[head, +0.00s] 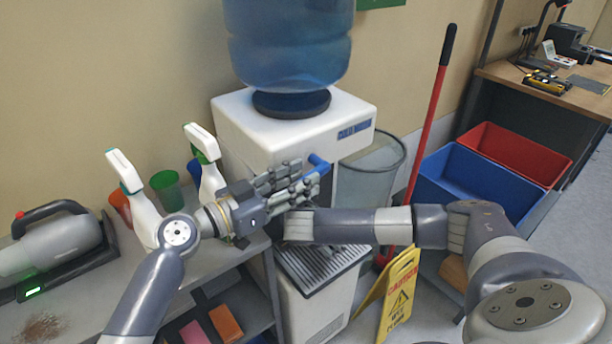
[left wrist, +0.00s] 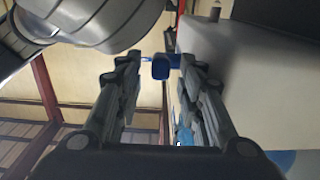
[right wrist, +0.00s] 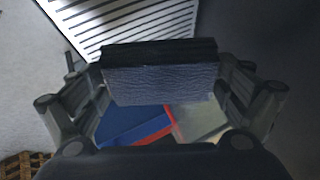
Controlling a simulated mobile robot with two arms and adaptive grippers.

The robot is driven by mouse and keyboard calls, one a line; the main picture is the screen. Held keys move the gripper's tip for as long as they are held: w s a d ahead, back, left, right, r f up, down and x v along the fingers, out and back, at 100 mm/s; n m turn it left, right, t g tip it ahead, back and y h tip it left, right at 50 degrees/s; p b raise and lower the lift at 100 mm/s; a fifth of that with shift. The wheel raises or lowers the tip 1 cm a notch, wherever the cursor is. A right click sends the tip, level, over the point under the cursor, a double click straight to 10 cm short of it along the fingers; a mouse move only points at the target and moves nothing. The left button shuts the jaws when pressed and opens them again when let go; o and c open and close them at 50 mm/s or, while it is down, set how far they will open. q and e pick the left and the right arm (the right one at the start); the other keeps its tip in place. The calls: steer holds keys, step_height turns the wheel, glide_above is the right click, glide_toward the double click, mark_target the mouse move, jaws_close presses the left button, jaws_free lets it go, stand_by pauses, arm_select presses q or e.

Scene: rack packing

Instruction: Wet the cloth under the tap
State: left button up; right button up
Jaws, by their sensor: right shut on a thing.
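The blue tap (head: 318,163) sticks out from the front of the white water dispenser (head: 240,115). My left gripper (head: 300,183) is at the tap, its fingers apart. In the left wrist view the blue tap (left wrist: 160,68) shows between the tips of my left gripper (left wrist: 160,62), with a gap at the left finger. My right gripper (right wrist: 160,85) is shut on the cloth (right wrist: 160,85), a dark blue-grey folded piece lying across between its fingers. I cannot see water running.
The drip grille (head: 320,262) lies below the tap. Two spray bottles (head: 130,190) and cups stand on the shelf at left, near my left arm. A grey bin (head: 370,175), a mop handle (head: 432,110), a yellow caution sign (head: 395,295) and a blue crate (head: 475,185) are at right.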

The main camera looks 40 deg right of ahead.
arm_select(q)
steer(key=shift+d, duration=1.1)
jaws_close()
steer(key=shift+r+y, duration=0.3)
steer(key=shift+y, duration=0.1)
steer(key=shift+r+y, duration=0.3)
steer(key=shift+y, duration=0.7)
